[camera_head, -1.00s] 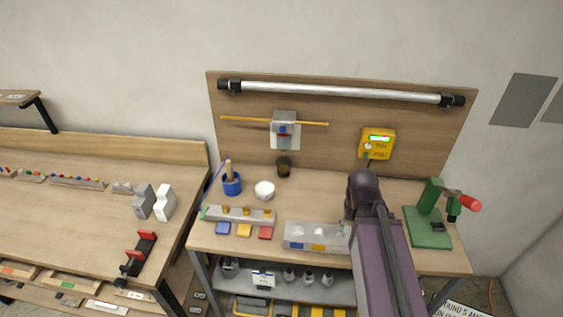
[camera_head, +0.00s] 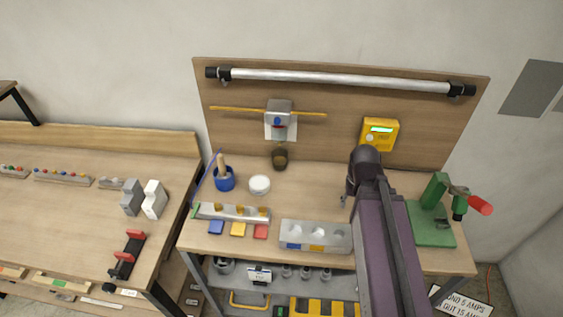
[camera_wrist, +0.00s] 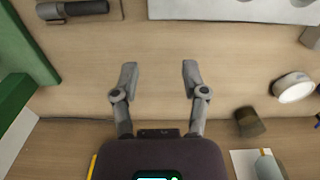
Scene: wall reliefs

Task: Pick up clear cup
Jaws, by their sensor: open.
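The clear cup (camera_head: 280,157) looks dark and see-through. It stands at the back of the workbench against the wooden backboard, under the grey wall fixture. It also shows in the wrist view (camera_wrist: 248,122), right of and below my fingers. My gripper (camera_wrist: 156,75) is open and empty, with its two grey fingers apart above bare wood. In the head view my arm hides most of my gripper (camera_head: 345,200), which is to the right of the cup and nearer the front.
A white round container (camera_head: 260,185) and a blue pot (camera_head: 224,179) stand left of the cup. A grey block (camera_head: 316,236) lies at the front. A green press (camera_head: 432,225) stands at the right. Bare wood lies between my gripper and the cup.

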